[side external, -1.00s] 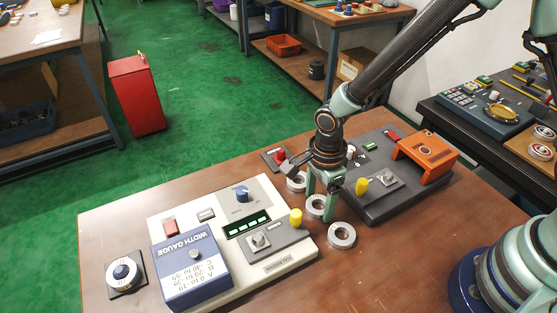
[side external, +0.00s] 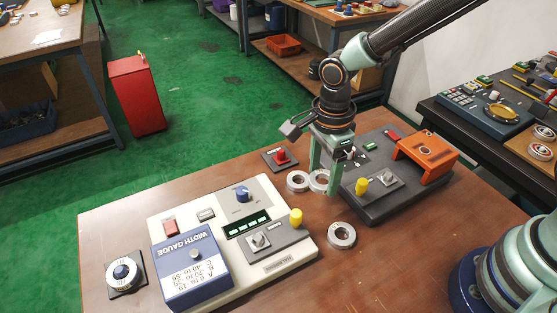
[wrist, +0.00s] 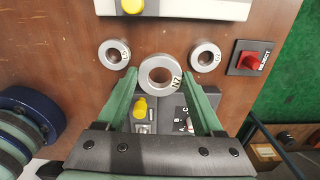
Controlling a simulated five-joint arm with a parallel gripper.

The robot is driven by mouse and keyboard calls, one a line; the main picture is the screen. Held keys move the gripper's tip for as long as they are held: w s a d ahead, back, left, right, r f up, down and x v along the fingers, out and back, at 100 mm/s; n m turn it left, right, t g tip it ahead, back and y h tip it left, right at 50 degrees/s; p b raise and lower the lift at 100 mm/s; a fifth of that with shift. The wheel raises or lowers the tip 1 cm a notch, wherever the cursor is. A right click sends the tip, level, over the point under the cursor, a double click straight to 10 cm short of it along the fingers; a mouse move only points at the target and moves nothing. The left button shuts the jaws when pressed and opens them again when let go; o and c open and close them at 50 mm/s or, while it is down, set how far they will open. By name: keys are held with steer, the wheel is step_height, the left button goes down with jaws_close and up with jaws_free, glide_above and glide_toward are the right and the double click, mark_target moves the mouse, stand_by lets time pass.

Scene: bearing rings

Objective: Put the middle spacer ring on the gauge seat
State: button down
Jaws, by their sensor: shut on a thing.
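My gripper (side external: 322,190) is shut on the middle spacer ring (side external: 320,189), a silver ring raised above the wooden table. In the wrist view the ring (wrist: 160,60) sits between the fingertips, with dark marking on its face. A second ring (side external: 291,182) lies on the table behind it and a third (side external: 341,245) nearer the camera. The white gauge panel (side external: 290,262) stands left of my gripper, with a blue width gauge box (side external: 192,265). On it is a dark block with a light square fitting (side external: 259,241), possibly the gauge seat. My gripper is not over it.
A dark panel (side external: 362,213) with an orange bridge (side external: 428,150) and yellow knob stands to the right. A red reject button (side external: 281,157) is behind the rings. Bare table lies in front of the panels.

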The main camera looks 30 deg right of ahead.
step_height(320, 180, up, 11)
steer(key=n, duration=0.6)
glide_toward(257, 238)
steer(key=shift+d+f, duration=0.15)
steer(key=shift+a+f, duration=0.2)
steer(key=shift+f, duration=1.85)
steer(key=shift+f, duration=0.7)
steer(key=shift+f, duration=0.25)
steer(key=shift+f, duration=0.75)
